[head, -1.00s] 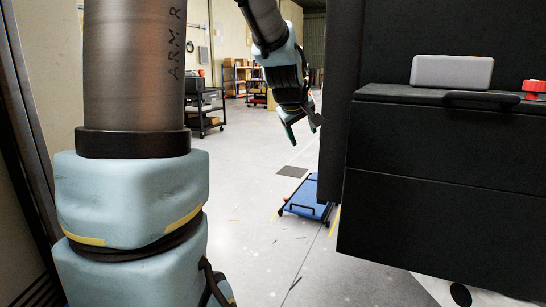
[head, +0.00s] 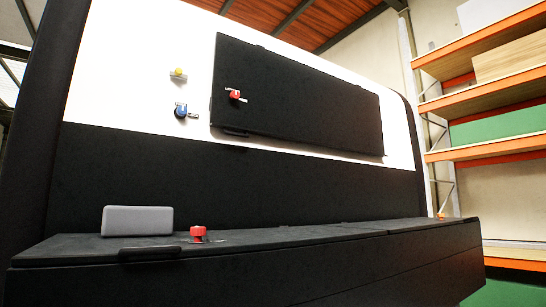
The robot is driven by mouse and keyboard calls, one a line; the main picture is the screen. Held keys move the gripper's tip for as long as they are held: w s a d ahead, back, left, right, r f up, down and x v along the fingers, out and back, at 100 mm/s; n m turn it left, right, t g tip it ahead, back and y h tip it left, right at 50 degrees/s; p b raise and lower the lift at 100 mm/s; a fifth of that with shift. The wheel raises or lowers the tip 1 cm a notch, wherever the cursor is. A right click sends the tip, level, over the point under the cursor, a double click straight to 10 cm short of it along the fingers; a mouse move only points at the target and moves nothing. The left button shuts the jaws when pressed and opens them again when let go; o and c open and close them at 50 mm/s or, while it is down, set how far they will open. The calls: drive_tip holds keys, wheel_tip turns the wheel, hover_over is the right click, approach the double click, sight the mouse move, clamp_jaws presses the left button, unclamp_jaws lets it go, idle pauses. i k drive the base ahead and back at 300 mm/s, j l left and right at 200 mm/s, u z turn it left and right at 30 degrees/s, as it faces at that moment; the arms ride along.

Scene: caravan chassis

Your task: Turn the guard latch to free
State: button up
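Several small knobs or latches show in the head view; I cannot tell which one is the guard latch. A red one (head: 235,95) sits on a light plate on the black upper panel (head: 300,100). A blue one (head: 181,111) with a light bar sits on the white wall left of that panel. A yellow one (head: 179,73) is above the blue one. A red knob (head: 198,233) stands on the black bench top (head: 290,237), and a small orange-red one (head: 441,216) is at its far right end. My gripper is not in view.
A grey rounded block (head: 138,220) lies on the bench top at the left. A black handle (head: 150,254) is on the bench's front edge. Orange and wooden shelving (head: 490,95) stands at the right. The bench top right of the red knob is clear.

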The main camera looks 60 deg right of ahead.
sight(234, 94)
drive_tip(key=z, duration=2.4)
drive_tip(key=l+u, duration=0.1)
drive_tip(key=u, duration=0.9)
drive_tip(key=k+l+u, duration=0.1)
drive_tip(key=l+u, duration=0.3)
drive_tip(key=k+l+u, duration=0.15)
drive_tip(key=l+u, duration=0.3)
drive_tip(key=k+l+u, duration=0.2)
drive_tip(key=l+u, duration=0.2)
